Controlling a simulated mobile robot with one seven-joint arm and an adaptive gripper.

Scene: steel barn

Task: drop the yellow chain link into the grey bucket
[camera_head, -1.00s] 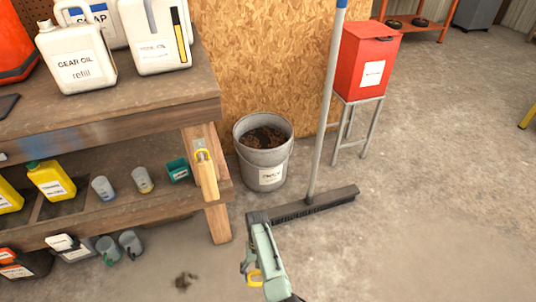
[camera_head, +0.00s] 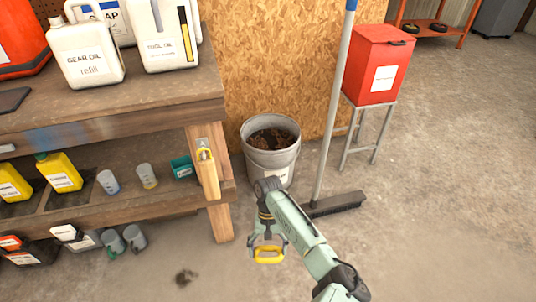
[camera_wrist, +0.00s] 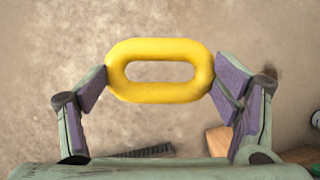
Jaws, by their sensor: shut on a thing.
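The yellow chain link (camera_head: 268,256) is an oval ring held at the end of my arm in the head view. In the wrist view the yellow chain link (camera_wrist: 160,42) lies crosswise between my two purple-padded fingers. My gripper (camera_head: 268,250) is shut on it, one finger at each end, and holds it above the concrete floor. The grey bucket (camera_head: 272,158) stands on the floor against the wood panel, with brown material inside. My gripper shows in front of the bucket, lower in the picture. My arm hides a bit of the bucket's lower right side.
A workbench (camera_head: 110,128) with jugs and small containers stands at left, its leg close to the bucket. A broom (camera_head: 333,110) leans just right of the bucket. A red bin (camera_head: 377,65) stands on a metal stand behind it. The floor in front is open.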

